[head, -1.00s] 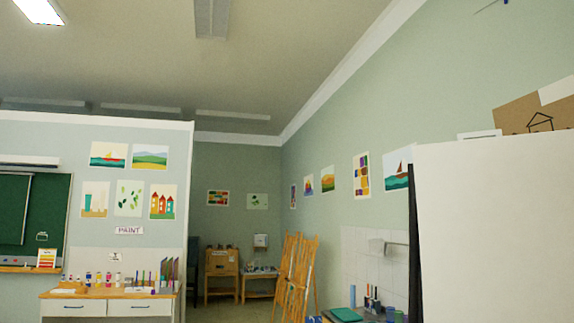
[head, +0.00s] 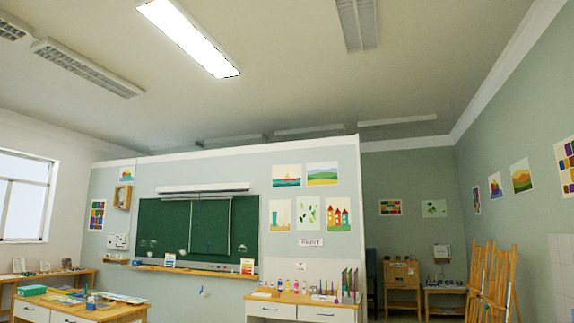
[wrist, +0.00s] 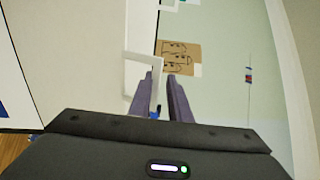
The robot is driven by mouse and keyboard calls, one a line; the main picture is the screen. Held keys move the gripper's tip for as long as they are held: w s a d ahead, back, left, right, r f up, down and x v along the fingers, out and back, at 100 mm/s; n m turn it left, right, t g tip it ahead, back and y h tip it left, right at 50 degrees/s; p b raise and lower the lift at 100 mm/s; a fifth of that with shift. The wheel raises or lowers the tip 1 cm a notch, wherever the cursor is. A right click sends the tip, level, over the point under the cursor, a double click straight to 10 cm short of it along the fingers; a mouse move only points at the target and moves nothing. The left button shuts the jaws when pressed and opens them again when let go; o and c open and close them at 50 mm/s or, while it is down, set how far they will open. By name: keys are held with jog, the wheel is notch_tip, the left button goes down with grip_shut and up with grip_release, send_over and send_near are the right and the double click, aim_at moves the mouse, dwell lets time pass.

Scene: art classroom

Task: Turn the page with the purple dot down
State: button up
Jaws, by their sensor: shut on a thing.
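My gripper (wrist: 162,97) shows in the wrist view with its two dark fingers reaching up the picture. It is shut on what looks like a thin, white-edged page (wrist: 142,58), but the contact is hard to make out. A small blue spot shows low between the fingers. I cannot make out a purple dot. The head view shows neither the gripper nor the page.
In the wrist view a brown paper with a drawing (wrist: 180,58) is on the wall beyond the fingers. In the head view a table (head: 80,310) is at lower left, a paint desk (head: 300,311) at centre and easels (head: 490,280) at right.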

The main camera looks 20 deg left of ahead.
jog(key=shift+o, duration=0.7)
jog(key=shift+s+a+r, duration=0.1)
jog(key=shift+a+r, duration=0.05)
jog(key=shift+a, duration=0.45)
jog(key=shift+s+a+r, duration=0.1)
jog(key=shift+a, duration=0.45)
jog(key=shift+o, duration=0.7)
jog(key=shift+s+a, duration=0.25)
jog(key=shift+o, duration=0.2)
jog(key=shift+s+a+f, duration=0.15)
jog(key=shift+s+a, duration=0.05)
jog(key=shift+s, duration=0.05)
jog(key=shift+o, duration=0.7)
jog(key=shift+s+a, duration=0.2)
jog(key=shift+a, duration=0.05)
jog(key=shift+d, duration=0.1)
jog(key=shift+f+n+t, duration=0.15)
jog(key=shift+n+t, duration=0.15)
